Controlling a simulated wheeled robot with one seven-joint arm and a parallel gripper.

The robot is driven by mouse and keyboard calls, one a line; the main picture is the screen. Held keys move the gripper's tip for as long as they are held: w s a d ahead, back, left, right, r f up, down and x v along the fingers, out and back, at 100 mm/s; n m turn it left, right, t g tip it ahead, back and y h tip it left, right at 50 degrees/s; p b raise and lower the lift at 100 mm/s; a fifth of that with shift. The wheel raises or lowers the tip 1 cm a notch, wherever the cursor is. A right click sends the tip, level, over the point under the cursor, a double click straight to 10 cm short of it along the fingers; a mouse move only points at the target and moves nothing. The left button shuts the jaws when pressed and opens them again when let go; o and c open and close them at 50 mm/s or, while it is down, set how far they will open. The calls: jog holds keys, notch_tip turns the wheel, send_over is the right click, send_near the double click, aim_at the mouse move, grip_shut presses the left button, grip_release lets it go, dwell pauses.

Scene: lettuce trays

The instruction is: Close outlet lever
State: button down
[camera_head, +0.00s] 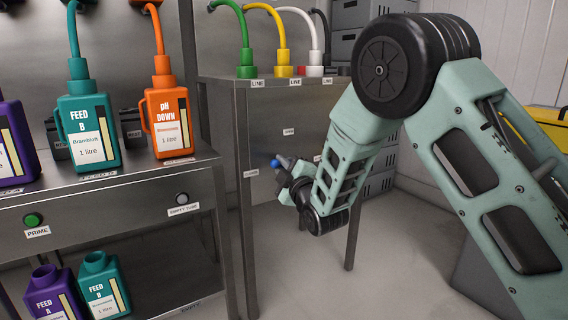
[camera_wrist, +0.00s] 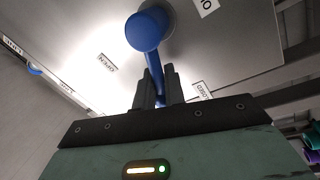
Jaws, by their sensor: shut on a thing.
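The outlet lever (camera_wrist: 148,31) is blue, with a round hub on the steel panel and a thin handle running down to my fingers in the wrist view. My gripper (camera_wrist: 159,78) is shut on the handle, which stands between an OPEN label (camera_wrist: 106,62) on the left and a CLOSED label (camera_wrist: 202,91) on the right. In the head view my gripper (camera_head: 286,178) is at the front of the steel cabinet, and only a small blue part of the lever (camera_head: 275,163) shows. The fingers hide the handle's end.
Another blue part (camera_wrist: 35,70) shows at the far left of the wrist view. The steel cabinet (camera_head: 222,86) carries green, yellow and white hose fittings on top. A steel shelf (camera_head: 104,194) with feed bottles stands to the left. Open floor lies below my gripper.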

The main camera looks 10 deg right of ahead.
jog(key=shift+s+a+f+n+y, duration=0.1)
jog(key=shift+f+n+y, duration=0.25)
jog(key=shift+n, duration=0.6)
jog(key=shift+w+a+f+n+y, duration=0.15)
jog(key=shift+f+n+y, duration=0.2)
jog(key=shift+n, duration=0.65)
jog(key=shift+s+a+f+n+y, duration=0.15)
jog(key=shift+f+n, duration=0.3)
jog(key=shift+n, duration=0.5)
jog(key=c, duration=1.6)
grip_release()
jog(key=shift+d, duration=0.1)
jog(key=p+v, duration=0.4)
jog(key=v, duration=1.3)
jog(key=shift+s+d+p, duration=0.15)
jog(key=shift+s+p, duration=0.05)
jog(key=shift+p, duration=0.15)
